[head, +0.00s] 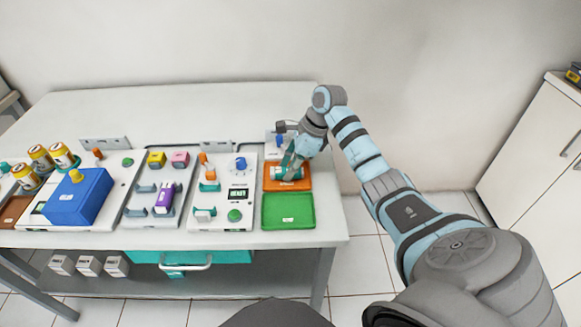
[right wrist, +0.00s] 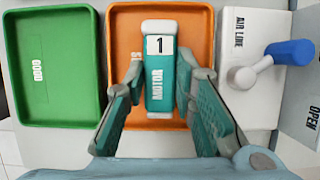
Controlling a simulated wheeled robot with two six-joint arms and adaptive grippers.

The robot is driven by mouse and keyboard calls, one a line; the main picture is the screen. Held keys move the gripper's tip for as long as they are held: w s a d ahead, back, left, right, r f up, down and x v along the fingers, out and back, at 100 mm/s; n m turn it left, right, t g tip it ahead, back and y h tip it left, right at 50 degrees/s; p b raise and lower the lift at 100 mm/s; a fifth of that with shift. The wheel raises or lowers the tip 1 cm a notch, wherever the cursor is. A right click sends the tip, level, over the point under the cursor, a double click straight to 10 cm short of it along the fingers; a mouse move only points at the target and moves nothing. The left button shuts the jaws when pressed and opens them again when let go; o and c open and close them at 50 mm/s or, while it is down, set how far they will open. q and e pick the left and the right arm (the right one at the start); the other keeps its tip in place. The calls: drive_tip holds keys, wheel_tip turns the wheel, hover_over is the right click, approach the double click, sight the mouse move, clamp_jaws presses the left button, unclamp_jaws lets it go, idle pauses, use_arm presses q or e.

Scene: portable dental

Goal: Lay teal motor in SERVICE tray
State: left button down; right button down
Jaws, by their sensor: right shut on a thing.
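The teal motor (right wrist: 157,88) has white ends and a "1" and "MOTOR" marked on it. In the right wrist view it lies between the fingers of my right gripper (right wrist: 163,75), which is shut on it. The motor is over the orange tray (right wrist: 124,40); whether it touches the tray floor I cannot tell. In the head view the gripper (head: 289,168) points down at the orange tray (head: 271,187), partly hiding the motor. The orange tray's label is mostly hidden behind the motor in the wrist view. My left gripper is not in view.
An empty green tray marked GOOD (right wrist: 55,85) sits beside the orange one. An AIR LINE panel with a blue-handled lever (right wrist: 290,52) is on the other side. A white panel with a READY display (head: 238,195) and a blue box (head: 78,198) stand to the left.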

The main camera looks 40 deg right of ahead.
drive_tip(key=c, duration=1.2)
unclamp_jaws()
drive_tip(key=shift+c, duration=0.2)
drive_tip(key=shift+r, duration=0.1)
drive_tip(key=v, duration=1.1)
drive_tip(key=shift+s+d+r, duration=0.15)
drive_tip(key=shift+s+r, duration=0.1)
drive_tip(key=shift+r, duration=0.05)
